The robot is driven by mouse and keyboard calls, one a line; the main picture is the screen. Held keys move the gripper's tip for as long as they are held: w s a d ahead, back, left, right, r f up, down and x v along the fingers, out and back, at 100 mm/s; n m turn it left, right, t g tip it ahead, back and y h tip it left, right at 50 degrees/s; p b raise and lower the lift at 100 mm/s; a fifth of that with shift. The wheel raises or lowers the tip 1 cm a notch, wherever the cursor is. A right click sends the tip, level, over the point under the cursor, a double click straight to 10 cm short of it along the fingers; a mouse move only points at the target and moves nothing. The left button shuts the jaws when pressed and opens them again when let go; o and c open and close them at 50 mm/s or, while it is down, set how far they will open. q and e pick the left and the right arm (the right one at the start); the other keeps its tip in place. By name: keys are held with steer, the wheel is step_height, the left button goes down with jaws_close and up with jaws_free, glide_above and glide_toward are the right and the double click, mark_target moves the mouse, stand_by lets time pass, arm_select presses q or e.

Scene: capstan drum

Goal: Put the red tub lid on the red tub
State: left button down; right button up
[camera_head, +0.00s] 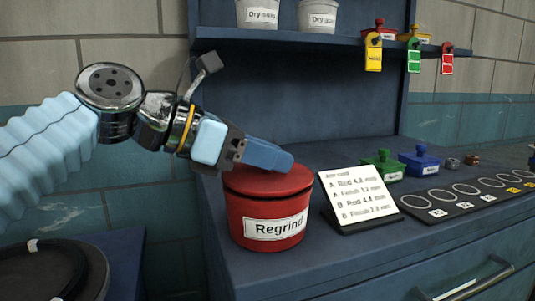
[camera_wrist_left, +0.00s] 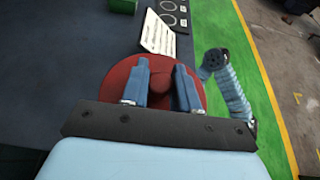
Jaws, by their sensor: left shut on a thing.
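The red tub (camera_head: 268,226) stands on the dark blue bench with a white "Regrind" label on its front. The red tub lid (camera_head: 265,184) is over its mouth, and it also shows as a red disc in the left wrist view (camera_wrist_left: 118,80). A dark line shows between lid and tub at the left; I cannot tell whether the lid is fully seated. My left gripper (camera_head: 284,161) comes in from the left and is shut on the lid, its blue fingers at the middle of the lid's top. The gripped part is mostly hidden by the fingers.
A tilted white card (camera_head: 357,196) stands close right of the tub. Behind it are green (camera_head: 383,163) and blue (camera_head: 419,165) lidded boxes. A black strip with rings (camera_head: 466,197) lies to the right. A shelf (camera_head: 280,37) with white pots is above. A light blue arm (camera_wrist_left: 232,88) shows in the wrist view.

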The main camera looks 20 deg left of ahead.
arm_select(q)
steer(key=shift+f, duration=0.45)
steer(key=c, duration=0.8)
jaws_free()
steer(key=shift+c, duration=0.2)
steer(key=shift+r, duration=0.1)
steer(key=shift+r, duration=0.3)
steer(key=v, duration=1.2)
